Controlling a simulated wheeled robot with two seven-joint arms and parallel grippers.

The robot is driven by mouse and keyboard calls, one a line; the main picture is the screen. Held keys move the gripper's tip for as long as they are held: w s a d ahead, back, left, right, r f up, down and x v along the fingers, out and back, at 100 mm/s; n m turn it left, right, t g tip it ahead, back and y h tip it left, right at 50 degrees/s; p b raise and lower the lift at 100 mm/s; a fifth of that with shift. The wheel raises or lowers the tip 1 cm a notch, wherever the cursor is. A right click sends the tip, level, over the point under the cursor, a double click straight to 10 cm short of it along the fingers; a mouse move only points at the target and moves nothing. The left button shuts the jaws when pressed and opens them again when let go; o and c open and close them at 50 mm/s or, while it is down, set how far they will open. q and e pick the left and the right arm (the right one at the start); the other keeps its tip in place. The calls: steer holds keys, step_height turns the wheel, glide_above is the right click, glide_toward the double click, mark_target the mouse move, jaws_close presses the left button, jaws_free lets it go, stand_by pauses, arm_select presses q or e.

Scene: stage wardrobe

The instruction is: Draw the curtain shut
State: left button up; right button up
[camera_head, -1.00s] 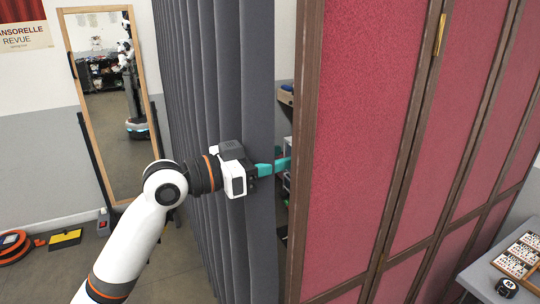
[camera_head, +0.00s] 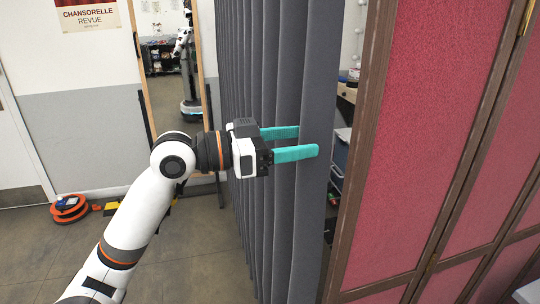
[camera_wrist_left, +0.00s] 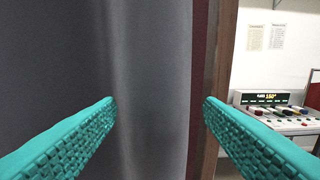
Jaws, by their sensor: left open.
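The dark grey pleated curtain (camera_head: 290,220) hangs in the middle of the head view. A gap separates its right edge from the brown frame of a red folding screen (camera_head: 430,130). My left gripper (camera_head: 307,142) is open and empty, with both teal fingers in front of the curtain near that edge. In the left wrist view, the curtain (camera_wrist_left: 60,50) fills the left and middle. The spread fingers (camera_wrist_left: 160,101) frame its edge area, and the right fingertip overlaps the brown post. I cannot tell whether a finger touches cloth. My right gripper is not in view.
Shelves with items (camera_head: 342,150) show through the gap. A leaning mirror (camera_head: 140,80) stands behind my arm. An orange reel (camera_head: 70,208) lies on the floor at left. A control panel (camera_wrist_left: 275,108) is beyond the post. Floor left of the curtain is mostly clear.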

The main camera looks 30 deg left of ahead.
arm_select(q)
steer(key=shift+b+v, duration=0.8)
steer(key=shift+v, duration=1.65)
